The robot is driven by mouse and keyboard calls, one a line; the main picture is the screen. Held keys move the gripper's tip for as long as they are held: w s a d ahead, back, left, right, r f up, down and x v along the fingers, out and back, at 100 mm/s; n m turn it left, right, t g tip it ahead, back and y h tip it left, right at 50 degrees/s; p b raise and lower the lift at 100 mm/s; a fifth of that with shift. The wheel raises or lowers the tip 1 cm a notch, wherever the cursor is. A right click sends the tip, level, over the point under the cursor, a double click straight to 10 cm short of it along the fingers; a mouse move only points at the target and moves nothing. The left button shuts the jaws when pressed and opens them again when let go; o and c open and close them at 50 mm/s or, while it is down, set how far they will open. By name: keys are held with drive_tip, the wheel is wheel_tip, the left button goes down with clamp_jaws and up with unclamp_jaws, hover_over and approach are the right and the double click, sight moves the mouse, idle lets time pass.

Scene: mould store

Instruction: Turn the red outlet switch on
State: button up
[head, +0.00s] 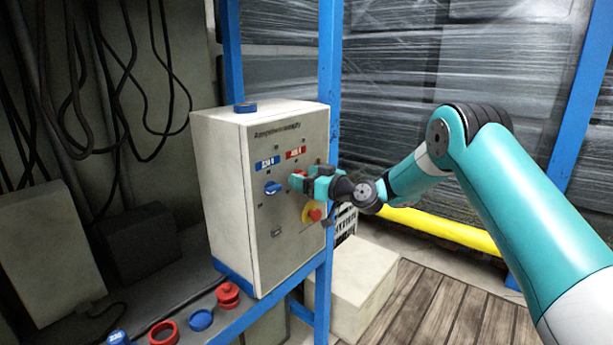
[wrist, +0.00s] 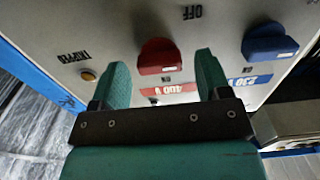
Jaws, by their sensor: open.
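The red outlet switch (wrist: 160,57) is a red rotary knob on the front of a pale control box (head: 222,170). In the wrist view it lies just beyond and between my fingertips, above a red "400 V" label (wrist: 168,91). My gripper (head: 298,180) is at the box's front, and its teal fingers (wrist: 162,72) are spread on either side of the knob. I cannot tell whether they touch it. In the head view my gripper mostly hides the red knob. A blue knob (wrist: 270,42) is beside it, above a blue "230 V" label.
A red-and-yellow emergency stop (head: 313,215) is below my gripper on the box. Blue frame posts (head: 327,80) stand close by. Red and blue caps (head: 201,320) lie on the shelf in front. A pale block (head: 350,290) stands on the floor.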

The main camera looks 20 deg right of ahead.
drive_tip(key=shift+c, duration=0.2)
drive_tip(key=c, duration=0.9)
drive_tip(key=shift+m, duration=0.3)
drive_tip(key=m+p, duration=0.1)
drive_tip(key=m, duration=0.7)
drive_tip(key=m+p, duration=0.1)
drive_tip(key=m, duration=0.8)
drive_tip(key=shift+w+d+f, duration=0.15)
drive_tip(key=shift+d+f, duration=0.05)
drive_tip(key=shift+m, duration=0.3)
